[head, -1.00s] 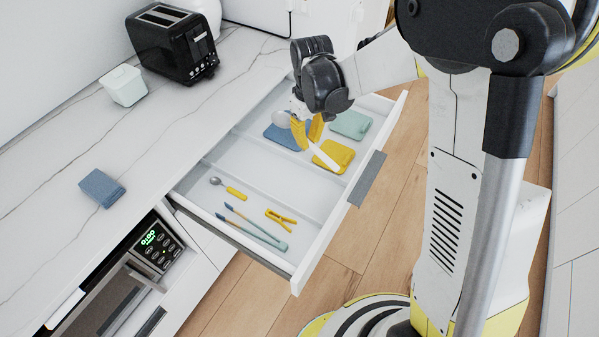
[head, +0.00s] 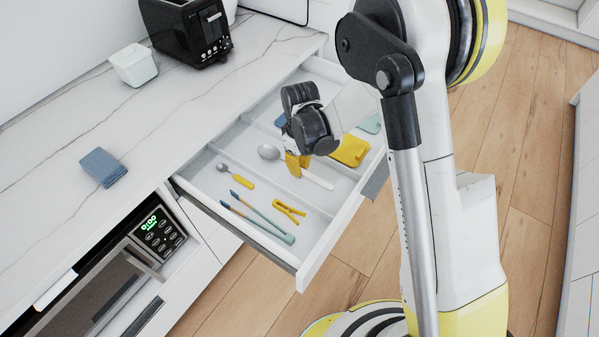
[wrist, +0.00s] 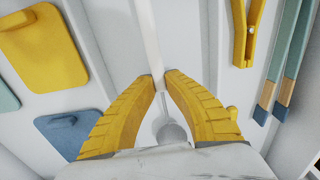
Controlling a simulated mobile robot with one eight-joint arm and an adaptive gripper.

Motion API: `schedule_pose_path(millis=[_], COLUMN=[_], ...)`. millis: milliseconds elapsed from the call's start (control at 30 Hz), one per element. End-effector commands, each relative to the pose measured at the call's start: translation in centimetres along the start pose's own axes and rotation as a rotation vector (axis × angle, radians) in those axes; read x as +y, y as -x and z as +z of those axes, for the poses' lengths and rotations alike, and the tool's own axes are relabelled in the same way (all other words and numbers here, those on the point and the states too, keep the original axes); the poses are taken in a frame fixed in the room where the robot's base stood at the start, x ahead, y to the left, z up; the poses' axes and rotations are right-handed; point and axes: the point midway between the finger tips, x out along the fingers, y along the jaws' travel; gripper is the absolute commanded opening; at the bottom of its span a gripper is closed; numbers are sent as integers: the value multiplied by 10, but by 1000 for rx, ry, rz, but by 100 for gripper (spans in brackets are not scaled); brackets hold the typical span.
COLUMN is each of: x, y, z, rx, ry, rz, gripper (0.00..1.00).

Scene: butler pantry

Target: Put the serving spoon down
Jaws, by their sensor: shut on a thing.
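My gripper (head: 294,172) is over the open drawer, its yellow fingers shut on the serving spoon. The spoon has a grey metal bowl (head: 268,152) and a white handle (head: 319,181). In the wrist view the handle (wrist: 148,38) runs up between the fingertips (wrist: 158,82), and the bowl (wrist: 173,132) shows behind them. The spoon lies roughly level, along the middle compartment of the drawer (head: 262,186). I cannot tell whether it touches the drawer floor. The fingers hide part of the handle.
The near compartment holds a yellow-handled spoon (head: 238,176), yellow tongs (head: 289,211) and blue-tipped teal utensils (head: 265,219). Yellow (head: 350,151) and teal (head: 371,123) flat pieces lie in the far compartment. A toaster (head: 190,27), white container (head: 135,65) and blue cloth (head: 103,167) are on the counter.

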Motion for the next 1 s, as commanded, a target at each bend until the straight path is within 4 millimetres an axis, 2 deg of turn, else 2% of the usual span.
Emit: schedule_pose_path(millis=[33, 100, 433, 467, 500, 533, 867, 1000], x=[0, 0, 0, 0, 0, 0, 0, 0], y=[-11, -15, -18, -18, -17, -16, -14, 5], z=[0, 0, 0, 0, 0, 0, 0, 0], rx=[0, 0, 0, 0, 0, 0, 0, 0], ry=[0, 0, -1, -1, -1, -1, -1, -1], rz=[0, 0, 0, 0, 0, 0, 0, 0], gripper=[0, 0, 0, 16, 29, 31, 31, 31])
